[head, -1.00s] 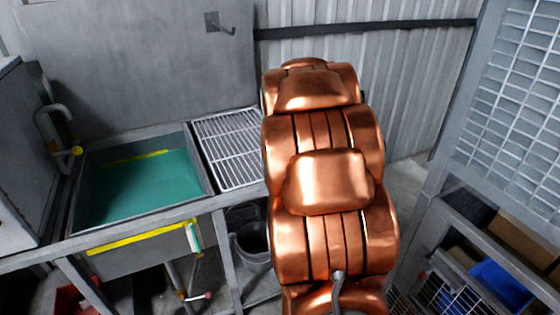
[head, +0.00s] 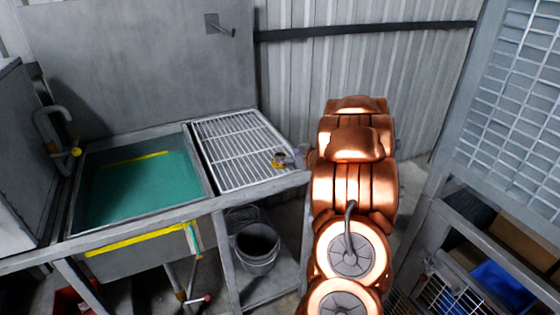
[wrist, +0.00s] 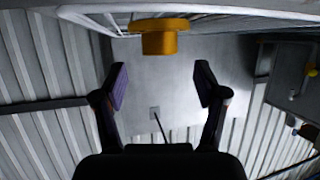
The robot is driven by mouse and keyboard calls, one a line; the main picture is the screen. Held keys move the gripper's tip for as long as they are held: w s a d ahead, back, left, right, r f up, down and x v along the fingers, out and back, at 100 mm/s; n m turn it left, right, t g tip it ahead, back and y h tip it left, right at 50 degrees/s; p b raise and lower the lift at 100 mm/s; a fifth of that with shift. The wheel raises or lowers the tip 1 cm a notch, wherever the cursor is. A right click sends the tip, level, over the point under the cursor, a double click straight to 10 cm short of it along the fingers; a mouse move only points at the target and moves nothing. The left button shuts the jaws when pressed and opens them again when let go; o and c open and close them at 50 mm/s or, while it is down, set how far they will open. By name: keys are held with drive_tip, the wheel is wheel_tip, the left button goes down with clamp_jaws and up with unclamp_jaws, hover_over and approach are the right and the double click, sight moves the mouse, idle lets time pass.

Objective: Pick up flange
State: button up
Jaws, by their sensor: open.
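In the wrist view the yellow flange (wrist: 160,40) is at the top centre, a wide rim with a narrower body. My gripper (wrist: 160,84) is open, with its two dark fingers spread apart and nothing between them. The flange appears beyond the fingertips, about midway between them.
The drying rack (head: 235,145) is otherwise empty. A sink (head: 140,185) with a green basin is to its left. A bucket (head: 257,247) stands below the rack. A corrugated wall is behind, and a mesh-sided shelf (head: 515,90) is at the right.

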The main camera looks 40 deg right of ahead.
sight(280, 155)
drive_tip(key=shift+p+x, duration=0.5)
drive_tip(key=shift+x, duration=2.2)
drive_tip(key=shift+s+f, duration=0.1)
clamp_jaws()
